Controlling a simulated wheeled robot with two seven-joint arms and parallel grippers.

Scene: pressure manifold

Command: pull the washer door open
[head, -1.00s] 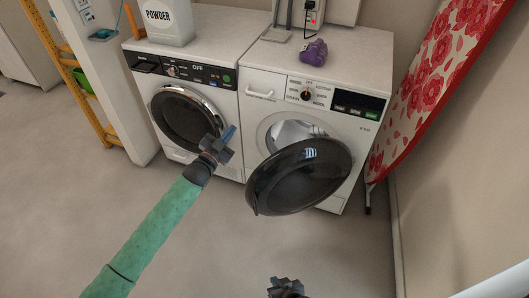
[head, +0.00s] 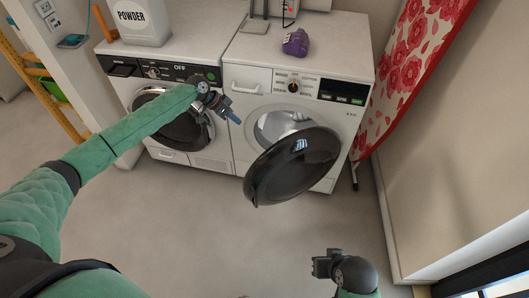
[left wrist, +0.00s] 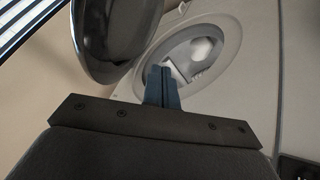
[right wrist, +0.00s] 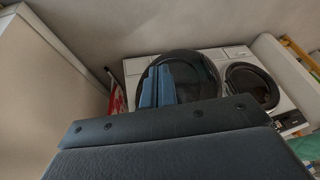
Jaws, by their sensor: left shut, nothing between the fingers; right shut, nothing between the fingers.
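The right machine's round dark washer door (head: 292,167) stands ajar, swung out from the white washer (head: 345,92). Its drum opening (head: 275,124) shows pale cloth inside. The door also shows in the left wrist view (left wrist: 112,35), at upper left, with the opening (left wrist: 195,52) beyond the fingers. My left gripper (head: 236,118) is shut and empty, left of the opening and apart from the door. My right gripper (head: 322,266) is low in front of the washer, well below the door. In the right wrist view its shut fingers (right wrist: 157,86) overlap the door (right wrist: 205,70) in the picture.
A second machine with a closed round door (head: 172,118) stands on the left. A powder container (head: 141,20) and a purple object (head: 296,42) sit on top. A floral ironing board (head: 405,75) leans at right. The floor in front is clear.

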